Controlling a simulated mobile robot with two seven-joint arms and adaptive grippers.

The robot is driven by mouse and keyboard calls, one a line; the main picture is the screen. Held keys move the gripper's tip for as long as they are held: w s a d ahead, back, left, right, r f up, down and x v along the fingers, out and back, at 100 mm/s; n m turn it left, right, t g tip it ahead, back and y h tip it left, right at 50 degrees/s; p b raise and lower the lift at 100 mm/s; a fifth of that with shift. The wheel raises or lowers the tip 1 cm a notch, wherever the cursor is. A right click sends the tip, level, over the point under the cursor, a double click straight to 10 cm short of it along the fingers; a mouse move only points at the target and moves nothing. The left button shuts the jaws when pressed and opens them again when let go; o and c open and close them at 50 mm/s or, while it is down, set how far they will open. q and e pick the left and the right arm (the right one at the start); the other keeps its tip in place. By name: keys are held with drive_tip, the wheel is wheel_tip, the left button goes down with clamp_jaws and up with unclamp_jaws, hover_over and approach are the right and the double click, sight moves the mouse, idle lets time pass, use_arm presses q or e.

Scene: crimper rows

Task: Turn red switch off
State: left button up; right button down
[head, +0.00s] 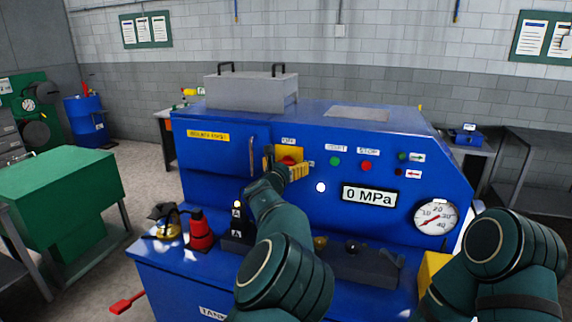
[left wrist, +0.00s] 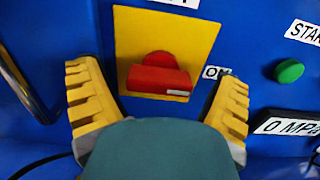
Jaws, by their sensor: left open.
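The red switch (left wrist: 158,76) is a red rotary knob on a yellow plate (left wrist: 200,35) on the blue machine's front. Its bar lies nearly level, with a pale mark at its right end near the "ON" label (left wrist: 217,72). In the head view the red switch (head: 288,160) is partly hidden by my left gripper (head: 285,168), and an "OFF" label (head: 288,141) is above it. My left gripper, with yellow fingers, also shows in the left wrist view (left wrist: 158,80). It is open, one finger on each side of the switch, with visible gaps. My right gripper is out of view.
A green button (head: 335,161) and a red button (head: 366,166) are right of the switch, above a "0 MPa" display (head: 369,196). A vertical handle (head: 252,156) stands close left of it. A gauge (head: 437,217) is at the right.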

use_arm(q)
drive_tip(key=c, duration=1.2)
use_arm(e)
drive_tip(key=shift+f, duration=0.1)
